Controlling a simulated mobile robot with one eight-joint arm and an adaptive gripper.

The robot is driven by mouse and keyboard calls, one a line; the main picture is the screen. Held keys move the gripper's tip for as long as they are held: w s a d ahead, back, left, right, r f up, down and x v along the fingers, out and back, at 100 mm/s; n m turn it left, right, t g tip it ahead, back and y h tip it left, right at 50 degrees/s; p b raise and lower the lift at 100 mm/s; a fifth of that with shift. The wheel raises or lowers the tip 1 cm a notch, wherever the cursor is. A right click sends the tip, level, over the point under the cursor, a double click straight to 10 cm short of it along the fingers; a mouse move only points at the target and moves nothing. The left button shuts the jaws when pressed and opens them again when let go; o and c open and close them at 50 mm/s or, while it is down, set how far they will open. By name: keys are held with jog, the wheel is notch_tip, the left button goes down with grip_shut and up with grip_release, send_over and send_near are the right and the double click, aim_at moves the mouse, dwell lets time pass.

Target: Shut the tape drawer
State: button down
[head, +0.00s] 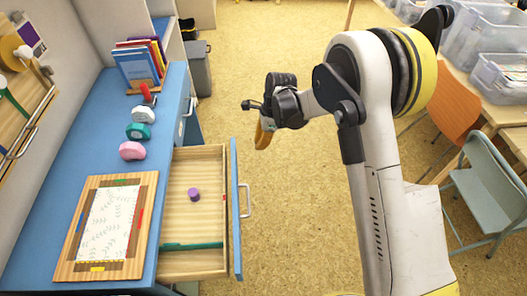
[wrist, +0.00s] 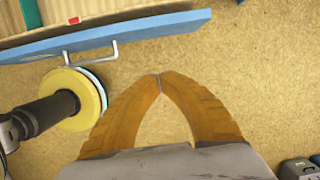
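The open drawer (head: 215,185) is a light wooden box pulled out from under the blue counter. It has a blue front (head: 236,215) with a pale bar handle (head: 245,200). A small purple cylinder (head: 194,194) and a green strip (head: 192,246) lie inside; I cannot tell if either is tape. The blue front (wrist: 140,33) and handle (wrist: 92,50) also show at the top of the wrist view. My gripper (head: 262,142) is in the air beyond and right of the drawer, apart from it. Its orange fingertips (wrist: 160,77) meet with nothing between them.
On the blue counter (head: 60,160) are a framed patterned sheet (head: 107,223), pink (head: 132,151) and green (head: 138,131) stamp-like items and a book rack (head: 138,65). Another blue panel with a handle (head: 188,108) is farther back.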

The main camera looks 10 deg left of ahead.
jog(key=s+a+f+b, duration=0.1)
jog(key=a+f+b, duration=0.4)
jog(key=f, duration=0.5)
jog(key=shift+s+a+f, duration=0.15)
jog(key=shift+a+f, duration=0.25)
jog(key=shift+a, duration=0.2)
